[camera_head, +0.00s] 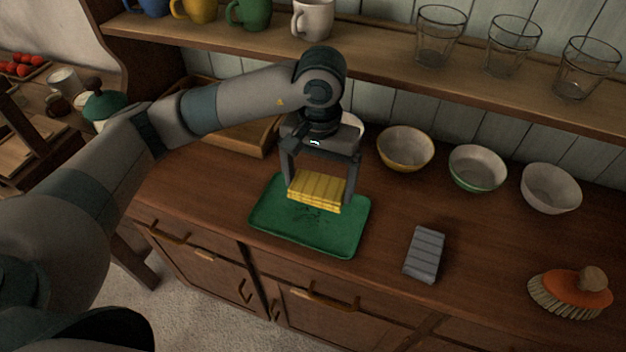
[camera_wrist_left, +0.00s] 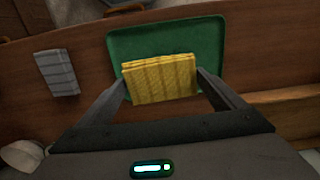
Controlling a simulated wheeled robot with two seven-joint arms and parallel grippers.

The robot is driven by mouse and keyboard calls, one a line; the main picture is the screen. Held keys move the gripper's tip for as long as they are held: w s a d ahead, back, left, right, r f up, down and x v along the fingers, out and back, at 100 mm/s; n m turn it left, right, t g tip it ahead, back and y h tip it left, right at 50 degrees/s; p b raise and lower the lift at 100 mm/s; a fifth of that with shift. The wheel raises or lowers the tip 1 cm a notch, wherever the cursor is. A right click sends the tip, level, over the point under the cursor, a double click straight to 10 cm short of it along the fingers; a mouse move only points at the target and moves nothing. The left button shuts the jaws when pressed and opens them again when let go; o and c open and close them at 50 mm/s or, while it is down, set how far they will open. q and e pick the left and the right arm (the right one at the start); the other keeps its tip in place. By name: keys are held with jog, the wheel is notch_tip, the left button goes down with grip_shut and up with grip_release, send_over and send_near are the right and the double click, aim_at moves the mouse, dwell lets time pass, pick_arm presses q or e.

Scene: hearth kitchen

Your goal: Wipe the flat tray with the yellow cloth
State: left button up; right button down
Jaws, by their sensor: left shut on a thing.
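The flat green tray (camera_head: 275,228) lies on the wooden counter, with dark marks on its surface in the head view. The tray also shows in the left wrist view (camera_wrist_left: 205,33). My left gripper (camera_head: 319,190) is over the tray, pointing down. It is shut on the folded yellow cloth (camera_head: 317,192), one finger at each side. The cloth also shows between the fingers in the left wrist view (camera_wrist_left: 160,78). The cloth is at or just above the tray; I cannot tell if it touches. My right gripper is not in view.
A grey folded cloth (camera_head: 425,253) lies right of the tray, and an orange brush (camera_head: 572,291) lies farther right. A wooden tray (camera_head: 262,137) is behind my arm. A shelf (camera_head: 390,50) with mugs and glasses overhangs the back.

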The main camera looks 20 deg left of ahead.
aim_at(318, 215)
pick_arm(q)
jog(key=shift+a, duration=0.1)
jog(key=shift+f, duration=3)
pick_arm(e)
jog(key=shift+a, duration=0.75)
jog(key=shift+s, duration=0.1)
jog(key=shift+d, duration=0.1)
